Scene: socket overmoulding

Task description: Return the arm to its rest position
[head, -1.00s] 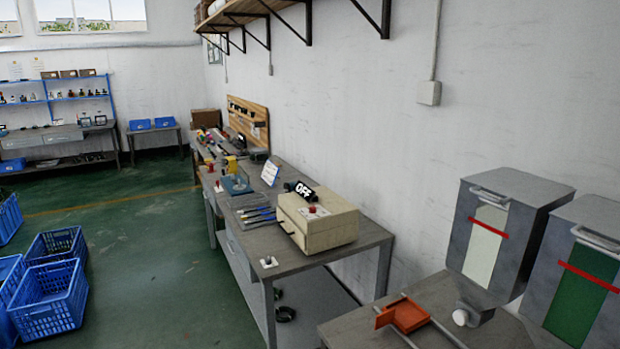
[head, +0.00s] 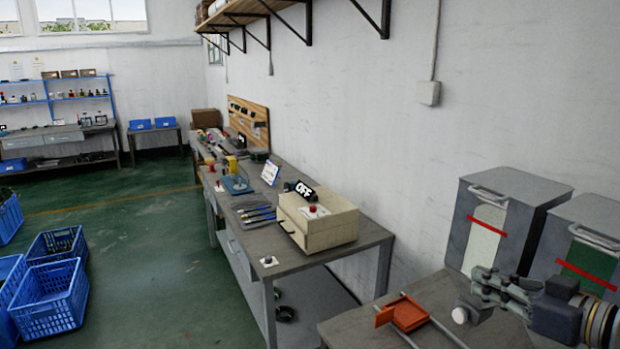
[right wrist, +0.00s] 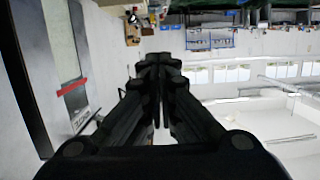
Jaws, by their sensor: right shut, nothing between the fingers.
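My right gripper (head: 480,290) shows at the lower right of the head view, its arm coming in from the right edge. It is in front of the grey hoppers and above the near table, next to a white ball-shaped knob (head: 460,316). In the right wrist view its black fingers (right wrist: 160,62) are closed together with nothing between them. My left gripper is not in view.
Two grey hoppers, one with a white panel (head: 485,235) and one with a green panel (head: 587,268), stand by the wall. An orange tray (head: 408,314) sits on rails. A beige box with an OFF sign (head: 330,226) stands on the workbench (head: 345,250). Blue crates (head: 48,305) lie on the floor.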

